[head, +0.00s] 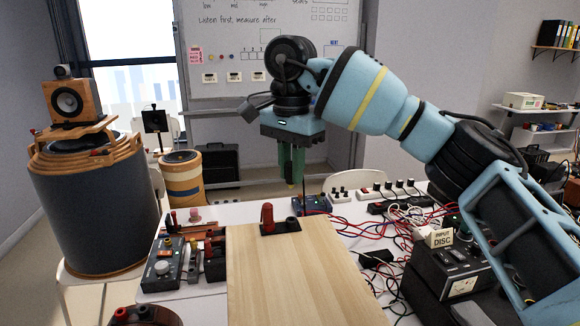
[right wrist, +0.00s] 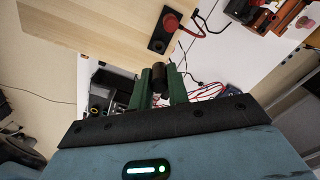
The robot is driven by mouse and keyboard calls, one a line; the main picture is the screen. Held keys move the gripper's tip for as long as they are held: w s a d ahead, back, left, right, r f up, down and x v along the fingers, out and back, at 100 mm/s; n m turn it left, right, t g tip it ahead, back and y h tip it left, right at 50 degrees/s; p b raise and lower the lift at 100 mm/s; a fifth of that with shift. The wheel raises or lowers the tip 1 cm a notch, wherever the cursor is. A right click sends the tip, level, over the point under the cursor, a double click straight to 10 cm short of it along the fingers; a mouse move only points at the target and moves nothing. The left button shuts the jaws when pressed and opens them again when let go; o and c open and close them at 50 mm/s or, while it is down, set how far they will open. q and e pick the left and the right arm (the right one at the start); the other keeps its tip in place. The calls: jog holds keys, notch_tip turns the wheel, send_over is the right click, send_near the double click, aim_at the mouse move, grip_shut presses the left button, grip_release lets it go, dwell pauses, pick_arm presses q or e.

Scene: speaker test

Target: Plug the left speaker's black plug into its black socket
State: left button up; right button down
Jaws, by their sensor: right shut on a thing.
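The left speaker is a pale wooden box (head: 295,280) in the front middle of the head view. A black terminal plate at its far edge holds a red plug (head: 267,215) and the black socket (head: 292,223). My right gripper (head: 292,180), with green fingers pointing down, is above and beyond the plate. In the right wrist view, the gripper (right wrist: 160,95) is shut on the black plug (right wrist: 159,72). The socket (right wrist: 157,45) shows just past the plug, beside the red plug (right wrist: 171,21). The plug looks apart from the socket. My left gripper is out of view.
Tangled red, white and black cables (head: 385,225) lie right of the box. A black device marked "INPUT DISC" (head: 450,265) stands at right. A black box with a knob (head: 163,268) is at left. A blue box (head: 312,204) and power strips stand behind.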

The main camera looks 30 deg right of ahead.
jog(key=shift+s+f, duration=0.1)
jog(key=shift+s, duration=0.1)
jog(key=shift+f, duration=0.25)
jog(key=shift+w+f+b, duration=0.1)
jog(key=shift+f+b, duration=0.25)
jog(key=shift+f, duration=1.1)
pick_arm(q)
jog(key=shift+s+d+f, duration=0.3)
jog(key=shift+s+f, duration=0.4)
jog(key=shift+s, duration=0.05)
pick_arm(e)
jog(key=shift+f, duration=1.2)
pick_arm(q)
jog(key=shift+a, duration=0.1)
pick_arm(e)
jog(key=shift+f, duration=0.15)
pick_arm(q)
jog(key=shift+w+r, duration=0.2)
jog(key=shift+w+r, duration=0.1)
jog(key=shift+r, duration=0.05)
